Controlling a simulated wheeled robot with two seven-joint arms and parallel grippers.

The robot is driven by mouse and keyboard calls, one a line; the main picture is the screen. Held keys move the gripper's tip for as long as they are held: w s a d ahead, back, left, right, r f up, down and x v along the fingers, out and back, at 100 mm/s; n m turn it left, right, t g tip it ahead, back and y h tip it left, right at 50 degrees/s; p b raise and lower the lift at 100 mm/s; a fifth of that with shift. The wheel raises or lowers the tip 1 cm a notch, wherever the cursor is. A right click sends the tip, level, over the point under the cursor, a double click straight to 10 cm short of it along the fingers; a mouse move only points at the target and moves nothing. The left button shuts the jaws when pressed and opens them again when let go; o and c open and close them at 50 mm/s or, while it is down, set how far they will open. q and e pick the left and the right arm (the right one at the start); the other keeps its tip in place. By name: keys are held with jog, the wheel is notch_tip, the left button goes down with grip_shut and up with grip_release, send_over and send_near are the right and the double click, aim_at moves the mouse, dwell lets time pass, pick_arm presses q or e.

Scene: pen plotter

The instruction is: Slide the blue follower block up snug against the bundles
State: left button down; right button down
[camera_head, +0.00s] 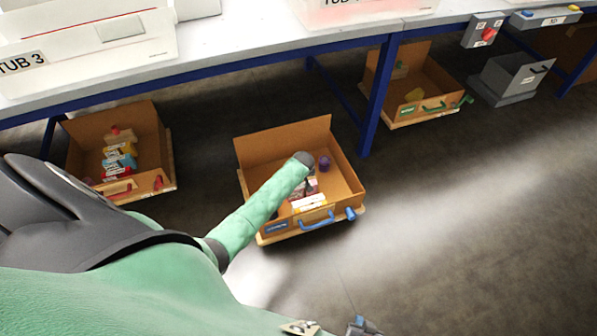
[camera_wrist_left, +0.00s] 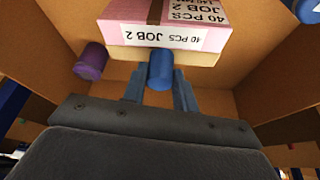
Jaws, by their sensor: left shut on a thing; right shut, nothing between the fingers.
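In the left wrist view my left gripper (camera_wrist_left: 160,92) is shut on a blue round knob (camera_wrist_left: 161,68), which I take to be part of the follower block. A pale board (camera_wrist_left: 205,58) stands right behind the knob, close to a pink bundle (camera_wrist_left: 190,38) marked "40 PCS JOB 2". I cannot tell whether board and bundle touch. In the head view the left arm reaches into the middle open wooden box; its dark wrist (camera_head: 303,158) hides the fingers and knob. Part of the bundles (camera_head: 310,188) shows beside it. My right gripper (camera_head: 361,326) is shut and empty at the bottom edge.
A purple cylinder (camera_head: 324,162) stands inside the middle box (camera_head: 350,185), also in the left wrist view (camera_wrist_left: 91,61). The box front has a blue handle (camera_head: 318,221). Other wooden boxes stand left (camera_head: 83,150) and right (camera_head: 440,75). The bench (camera_head: 230,45) overhangs behind.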

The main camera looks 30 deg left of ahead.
pick_arm(q)
jog(key=shift+s+d+r+p, duration=0.1)
jog(key=shift+s+d+p, duration=0.85)
jog(key=shift+d, duration=0.2)
jog(key=shift+s+d+p, duration=0.85)
jog(key=shift+s+d, duration=0.1)
jog(key=shift+d, duration=0.15)
jog(key=c, duration=1.1)
grip_release()
jog(key=p, duration=0.1)
send_near(304, 188)
jog(key=shift+v, duration=1.4)
jog(key=shift+s+a, duration=0.1)
